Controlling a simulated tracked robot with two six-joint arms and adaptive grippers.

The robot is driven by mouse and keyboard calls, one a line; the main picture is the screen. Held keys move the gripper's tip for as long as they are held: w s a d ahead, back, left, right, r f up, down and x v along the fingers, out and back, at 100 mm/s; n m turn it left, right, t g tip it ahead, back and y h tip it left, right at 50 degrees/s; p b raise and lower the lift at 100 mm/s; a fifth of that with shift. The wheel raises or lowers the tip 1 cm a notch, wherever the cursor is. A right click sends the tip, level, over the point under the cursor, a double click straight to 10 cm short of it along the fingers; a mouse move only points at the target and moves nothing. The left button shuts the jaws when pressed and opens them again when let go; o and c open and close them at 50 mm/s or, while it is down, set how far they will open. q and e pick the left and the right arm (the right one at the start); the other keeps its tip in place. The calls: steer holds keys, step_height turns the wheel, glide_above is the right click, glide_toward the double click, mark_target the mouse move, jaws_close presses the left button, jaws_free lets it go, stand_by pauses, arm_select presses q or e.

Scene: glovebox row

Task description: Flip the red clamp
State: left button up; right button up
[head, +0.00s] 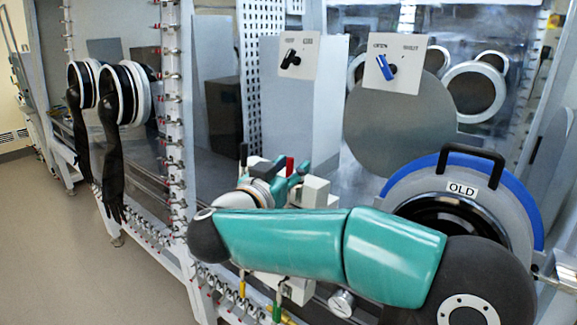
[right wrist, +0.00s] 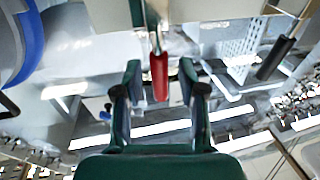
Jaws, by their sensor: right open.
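The red clamp (head: 290,166) shows in the head view as a small upright red handle just beyond my right forearm. In the right wrist view the red clamp (right wrist: 159,76) is a long red grip hanging from a metal fitting at the top. My right gripper (head: 285,175) is close to it, and my arm partly hides both the gripper and the clamp's base. In the right wrist view the gripper (right wrist: 160,82) is open, with a finger on either side of the red grip and a visible gap on both sides. My left gripper is not in view.
A round port with a blue rim and an OLD label (head: 462,189) stands at the right. A black handle (right wrist: 275,58) is right of the clamp. Yellow and green valve handles (head: 277,312) sit below my arm. Black gloves (head: 110,160) hang at the left.

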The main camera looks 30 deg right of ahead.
jaws_close()
stand_by(0.3)
steer(key=shift+s+a+f+t+h+b, duration=0.1)
steer(key=shift+a+f+t+h+b, duration=0.3)
steer(key=shift+b, duration=0.6)
steer(key=shift+s+a+f+n+t+h+b, duration=0.15)
steer(key=shift+a+n+t+h+b, duration=0.4)
steer(key=shift+b, duration=0.8)
steer(key=shift+s+a+r+n+t+h+b, duration=0.1)
steer(key=shift+s+a+n+t+h+b, duration=0.1)
steer(key=shift+t+h+b, duration=0.9)
steer(key=shift+s+a+f+n+t+h+b, duration=0.15)
steer(key=shift+a+n+t+h+b, duration=0.2)
steer(key=shift+b, duration=1.25)
steer(key=shift+r, duration=0.1)
